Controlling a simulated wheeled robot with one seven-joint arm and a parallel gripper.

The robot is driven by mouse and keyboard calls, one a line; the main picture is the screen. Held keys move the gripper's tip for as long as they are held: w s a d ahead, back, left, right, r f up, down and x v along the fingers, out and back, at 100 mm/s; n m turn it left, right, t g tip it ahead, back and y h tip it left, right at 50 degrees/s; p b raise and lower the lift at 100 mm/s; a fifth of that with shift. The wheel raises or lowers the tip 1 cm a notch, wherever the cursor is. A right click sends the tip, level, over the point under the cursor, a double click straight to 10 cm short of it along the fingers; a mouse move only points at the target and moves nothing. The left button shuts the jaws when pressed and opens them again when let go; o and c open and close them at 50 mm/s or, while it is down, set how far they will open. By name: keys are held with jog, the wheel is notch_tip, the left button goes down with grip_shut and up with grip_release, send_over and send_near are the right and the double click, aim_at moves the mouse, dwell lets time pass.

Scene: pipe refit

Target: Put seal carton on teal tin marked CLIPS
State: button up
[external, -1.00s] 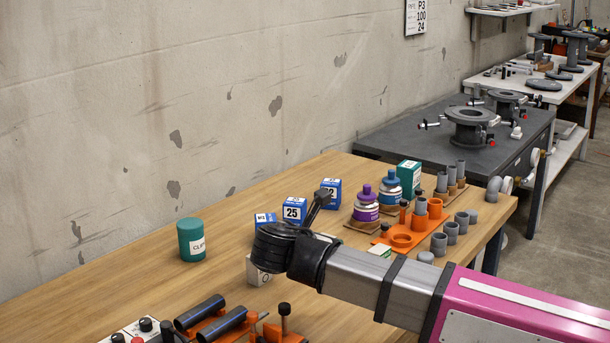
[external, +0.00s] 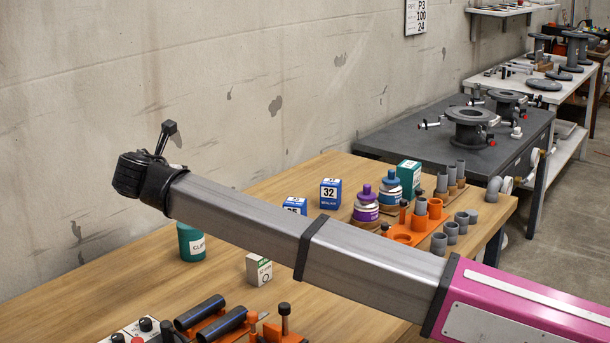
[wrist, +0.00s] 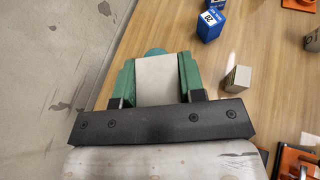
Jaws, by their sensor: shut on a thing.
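My gripper (wrist: 157,72) is shut on a pale box-shaped carton (wrist: 158,82) in the wrist view, its green fingers at either side. The carton's printed faces do not show, so I cannot read its marking. The teal tin marked CLIPS (external: 186,242) stands upright on the bench in the external view, partly behind my arm. A small part of a teal round top (wrist: 155,51) shows past the carton's far edge in the wrist view. The fingers and held carton are hidden in the external view. I cannot tell the gap between carton and tin.
A white carton with a green top (external: 259,269) stands on the bench right of the tin. Blue boxes, one marked 32 (external: 330,193), stand farther back. Bottles and orange holders (external: 410,232) are at the right. Dark pipes (external: 200,312) lie in front. The wall is close at left.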

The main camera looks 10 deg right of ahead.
jog(key=shift+w+a, duration=0.35)
jog(key=x, duration=0.4)
jog(key=a+f+x, duration=0.1)
jog(key=x, duration=0.3)
jog(key=a+x, duration=0.1)
jog(key=x, duration=0.3)
jog(key=shift+w+f, duration=0.4)
jog(key=shift+f, duration=2.15)
jog(key=shift+f, duration=0.1)
jog(key=o, duration=0.9)
jog(key=v, duration=1.2)
